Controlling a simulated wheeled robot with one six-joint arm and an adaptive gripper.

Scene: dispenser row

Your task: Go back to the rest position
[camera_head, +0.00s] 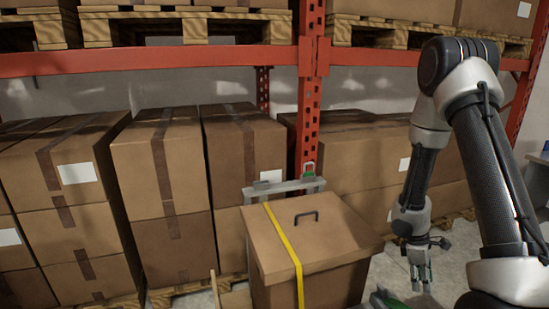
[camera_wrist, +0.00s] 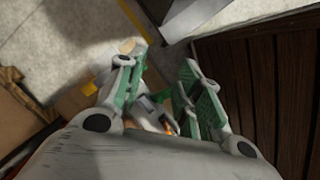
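My gripper (camera_head: 421,283) hangs down at the right of the head view, to the right of a brown box (camera_head: 335,238) with a dark handle and a yellow strap. In the wrist view my gripper (camera_wrist: 160,75) has its two green-padded fingers spread apart. No object is clearly held between them. A small grey and white shape with an orange spot shows beyond the fingers; I cannot tell what it is. My arm is bent, coming down from the upper right of the head view.
Stacked cardboard boxes (camera_head: 165,165) on pallets fill the left and middle, under a red rack beam (camera_head: 160,60). A red upright (camera_head: 308,110) stands behind the strapped box. Grey floor (camera_head: 455,262) shows around my gripper. The wrist view shows a dark slatted surface (camera_wrist: 262,85) at right.

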